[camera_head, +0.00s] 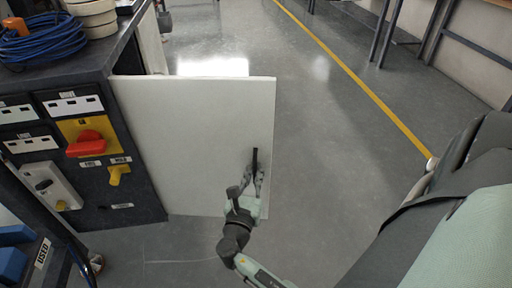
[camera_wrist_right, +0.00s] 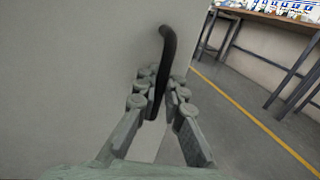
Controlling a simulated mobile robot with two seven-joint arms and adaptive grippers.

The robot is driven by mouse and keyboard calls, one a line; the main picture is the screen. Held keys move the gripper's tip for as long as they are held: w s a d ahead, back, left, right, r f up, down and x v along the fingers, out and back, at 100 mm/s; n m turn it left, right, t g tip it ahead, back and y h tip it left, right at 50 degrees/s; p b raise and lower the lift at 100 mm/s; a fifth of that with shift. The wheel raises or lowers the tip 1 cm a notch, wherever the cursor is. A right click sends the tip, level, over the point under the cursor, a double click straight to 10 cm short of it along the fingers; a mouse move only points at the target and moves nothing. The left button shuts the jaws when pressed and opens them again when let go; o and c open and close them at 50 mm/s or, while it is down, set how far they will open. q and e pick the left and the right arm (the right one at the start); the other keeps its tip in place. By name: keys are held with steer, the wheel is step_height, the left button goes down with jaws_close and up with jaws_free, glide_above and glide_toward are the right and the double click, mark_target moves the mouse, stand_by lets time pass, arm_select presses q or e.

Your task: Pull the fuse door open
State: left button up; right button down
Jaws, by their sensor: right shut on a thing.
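The fuse door (camera_head: 190,140) is a large white panel. It stands swung out from the side of the dark cabinet (camera_head: 130,195) in the head view, and its pale face fills the left of the right wrist view (camera_wrist_right: 70,70). A black handle (camera_head: 255,158) sits near the door's right edge. My right gripper (camera_head: 257,172) is shut on this handle. In the right wrist view, its fingers (camera_wrist_right: 160,90) close around the handle's lower part, and the curved upper end (camera_wrist_right: 168,45) sticks out above them. My left gripper is not in view.
A blue cable coil (camera_head: 42,40) and tape rolls (camera_head: 95,18) lie on top. Grey floor right of the door is clear, crossed by a yellow line (camera_head: 350,75).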

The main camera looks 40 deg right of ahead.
mark_target(258, 135)
steer(key=c, duration=1.9)
jaws_free()
step_height(258, 135, up, 10)
